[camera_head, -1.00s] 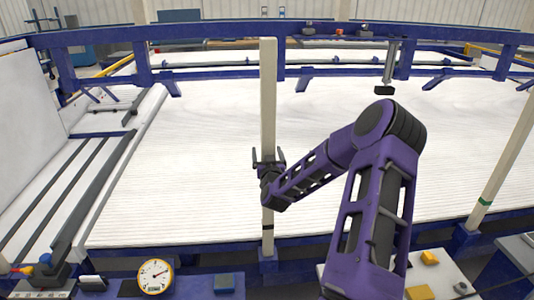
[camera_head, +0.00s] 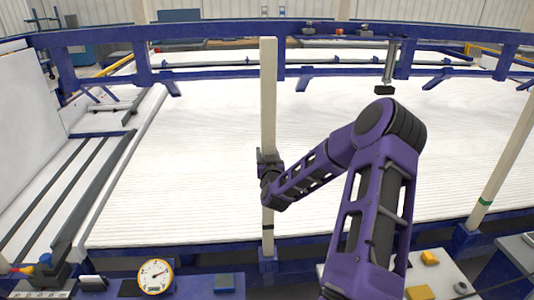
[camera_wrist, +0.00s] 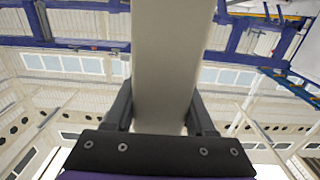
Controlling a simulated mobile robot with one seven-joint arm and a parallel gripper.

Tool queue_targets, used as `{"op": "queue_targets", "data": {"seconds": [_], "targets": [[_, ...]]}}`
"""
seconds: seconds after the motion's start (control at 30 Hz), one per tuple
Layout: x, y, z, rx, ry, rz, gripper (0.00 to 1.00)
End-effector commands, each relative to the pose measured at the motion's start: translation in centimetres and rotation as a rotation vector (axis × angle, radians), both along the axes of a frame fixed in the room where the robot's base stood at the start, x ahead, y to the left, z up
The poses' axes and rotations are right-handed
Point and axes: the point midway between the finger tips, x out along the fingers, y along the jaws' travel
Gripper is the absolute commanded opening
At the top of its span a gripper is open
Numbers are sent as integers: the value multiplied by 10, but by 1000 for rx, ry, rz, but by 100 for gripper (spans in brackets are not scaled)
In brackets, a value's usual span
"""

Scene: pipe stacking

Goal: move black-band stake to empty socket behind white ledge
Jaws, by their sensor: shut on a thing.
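The black-band stake (camera_head: 268,95) is a tall, pale, square post, upright at the centre of the head view. Its thin black band (camera_head: 267,227) shows low down, just above a blue socket (camera_head: 268,258) in which its foot stands. My gripper (camera_head: 268,160) is shut on the stake at about mid-height. In the wrist view the stake (camera_wrist: 168,60) fills the middle, between the two dark fingers of my gripper (camera_wrist: 160,110). No empty socket can be made out clearly.
A second pale stake with a green band (camera_head: 486,200) stands at the right in another blue socket (camera_head: 466,240). A wide white ribbed bed (camera_head: 390,150) lies behind the stakes. A round gauge (camera_head: 155,276) sits at front left. A blue beam (camera_head: 200,33) crosses the back.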

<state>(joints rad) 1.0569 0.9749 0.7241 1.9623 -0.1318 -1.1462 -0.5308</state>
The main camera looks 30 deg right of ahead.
Motion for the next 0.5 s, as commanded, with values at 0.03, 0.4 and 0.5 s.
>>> {"op": "queue_targets", "data": {"seconds": [0.03,0.4,0.5], "targets": [[1,1,9,-4,-5,1,0],[1,0,39,-6,-7,1,0],[1,0,47,-7,-9,0,0]]}}
